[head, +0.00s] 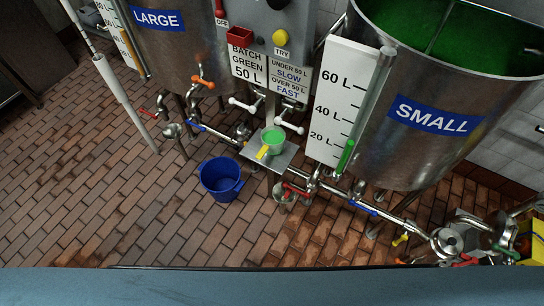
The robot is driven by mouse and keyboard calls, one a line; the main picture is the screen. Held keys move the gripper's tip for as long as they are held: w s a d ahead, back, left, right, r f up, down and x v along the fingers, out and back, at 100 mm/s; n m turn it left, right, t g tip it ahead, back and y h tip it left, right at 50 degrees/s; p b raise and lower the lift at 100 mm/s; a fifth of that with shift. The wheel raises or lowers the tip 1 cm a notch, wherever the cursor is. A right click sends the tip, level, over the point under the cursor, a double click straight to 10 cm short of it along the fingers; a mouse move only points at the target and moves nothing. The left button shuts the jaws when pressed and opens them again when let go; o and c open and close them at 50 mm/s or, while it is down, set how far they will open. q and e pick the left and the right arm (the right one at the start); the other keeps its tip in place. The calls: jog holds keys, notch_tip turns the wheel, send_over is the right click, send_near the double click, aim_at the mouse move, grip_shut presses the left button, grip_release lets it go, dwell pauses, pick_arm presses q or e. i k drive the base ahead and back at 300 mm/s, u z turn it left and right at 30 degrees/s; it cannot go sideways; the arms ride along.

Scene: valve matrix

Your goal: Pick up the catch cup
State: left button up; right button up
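A small green cup (272,139) with a yellow strip (263,152) at its front left stands on a small square metal shelf (284,160) in the middle of the head view. It looks like the catch cup and appears upright. The shelf sits below the control panel, between the two tanks. Neither of my grippers is in view, so nothing is seen holding the cup.
A blue bucket (221,181) stands on the brick floor left of the shelf. The LARGE tank (190,50) is at the back left, the SMALL tank (440,90) at the right. Pipes with valve handles (361,207) run around the shelf.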

aim_at(273, 137)
jog(key=u, duration=1.5)
jog(key=i, duration=1.1)
jog(key=z, duration=1.4)
